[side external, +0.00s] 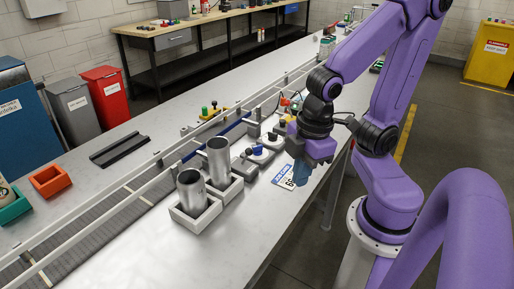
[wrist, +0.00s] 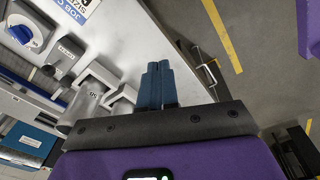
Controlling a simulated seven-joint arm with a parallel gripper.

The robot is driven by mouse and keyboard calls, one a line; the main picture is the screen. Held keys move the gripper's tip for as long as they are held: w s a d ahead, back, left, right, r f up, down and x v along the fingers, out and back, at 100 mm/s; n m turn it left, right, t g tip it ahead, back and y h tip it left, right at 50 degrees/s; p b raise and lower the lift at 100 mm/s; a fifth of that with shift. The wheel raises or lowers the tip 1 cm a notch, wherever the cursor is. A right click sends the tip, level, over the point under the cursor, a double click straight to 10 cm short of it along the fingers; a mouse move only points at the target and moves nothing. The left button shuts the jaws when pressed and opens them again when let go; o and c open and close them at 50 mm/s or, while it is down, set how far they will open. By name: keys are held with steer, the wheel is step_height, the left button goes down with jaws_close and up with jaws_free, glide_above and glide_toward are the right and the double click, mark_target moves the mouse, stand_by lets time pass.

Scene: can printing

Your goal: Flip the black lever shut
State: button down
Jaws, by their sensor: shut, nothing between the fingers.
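A small black lever end (wrist: 48,70) shows beside a grey block at the left of the wrist view, near the blue dial (wrist: 27,36).
Two metal cans (side external: 191,190) (side external: 218,160) stand upright in white holders (side external: 196,212) left of the lever. A job card (side external: 285,177) lies on the bench beside my gripper. A railed conveyor (side external: 110,219) runs behind. The bench front is clear.

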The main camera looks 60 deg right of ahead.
steer(key=w+d+r+t+y, duration=0.1)
steer(key=w+d+t, duration=0.15)
steer(key=w, duration=0.55)
steer(key=w+d+r+t, duration=0.15)
steer(key=w+t, duration=0.25)
steer(key=w, duration=0.4)
step_height(320, 180, up, 3)
steer(key=n+t+y, duration=0.2)
steer(key=n, duration=0.2)
glide_above(246, 157)
steer(key=w, duration=0.2)
steer(key=s+d+f+n+g+y, duration=0.1)
steer(key=s+d+f+n+g, duration=0.1)
steer(key=s+d, duration=0.3)
steer(key=s+d+f+n+g+y, duration=0.2)
steer(key=s+d+f+n+g, duration=0.1)
steer(key=s, duration=0.4)
steer(key=shift+d+g, duration=0.65)
steer(key=shift+d, duration=0.55)
steer(key=shift+w, duration=0.1)
steer(key=w+a+f, duration=0.6)
steer(key=a+f, duration=0.1)
steer(key=shift+a, duration=0.25)
